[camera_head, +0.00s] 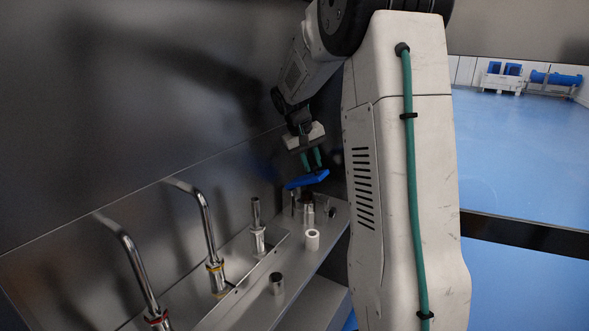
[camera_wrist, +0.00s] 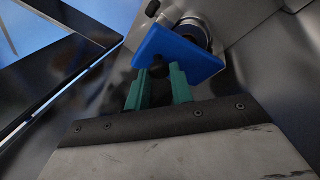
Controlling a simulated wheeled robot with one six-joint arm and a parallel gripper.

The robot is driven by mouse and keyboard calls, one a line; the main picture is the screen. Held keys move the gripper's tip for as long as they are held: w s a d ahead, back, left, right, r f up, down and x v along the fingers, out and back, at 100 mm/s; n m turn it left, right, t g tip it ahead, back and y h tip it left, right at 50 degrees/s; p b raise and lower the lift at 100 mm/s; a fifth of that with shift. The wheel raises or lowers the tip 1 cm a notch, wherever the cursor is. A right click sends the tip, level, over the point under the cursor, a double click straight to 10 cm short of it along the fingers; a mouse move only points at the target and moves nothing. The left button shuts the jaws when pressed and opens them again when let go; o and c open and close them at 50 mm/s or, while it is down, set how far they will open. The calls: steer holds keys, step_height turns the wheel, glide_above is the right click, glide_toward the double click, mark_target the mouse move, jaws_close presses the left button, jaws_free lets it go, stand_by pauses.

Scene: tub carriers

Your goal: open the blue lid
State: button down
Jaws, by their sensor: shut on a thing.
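The blue lid (camera_head: 306,180) is a flat blue plate, held tilted above the metal shelf in the head view. It also shows in the wrist view (camera_wrist: 185,52), just beyond my fingertips. My gripper (camera_head: 311,160) comes down on it from above with green fingers. In the wrist view my gripper (camera_wrist: 158,80) is shut on a small dark knob (camera_wrist: 158,70) on the lid. A round metal and dark part (camera_wrist: 193,30) shows partly behind the lid. I cannot tell whether the lid touches it.
A dark-topped cylinder (camera_head: 308,209), a white ring-shaped piece (camera_head: 312,239) and a short metal cylinder (camera_head: 276,283) stand on the shelf (camera_head: 293,262). Curved metal spouts (camera_head: 207,225) rise at the left. A metal wall (camera_head: 130,110) stands close behind.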

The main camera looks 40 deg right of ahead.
mark_target(302, 181)
steer(key=shift+w+r, duration=0.1)
steer(key=shift+w, duration=0.1)
stand_by(0.3)
steer(key=c, duration=1.2)
jaws_free()
steer(key=shift+c, duration=0.2)
steer(key=shift+a, duration=0.1)
steer(key=v, duration=0.7)
steer(key=shift+r, duration=0.35)
steer(key=shift+w+a, duration=0.1)
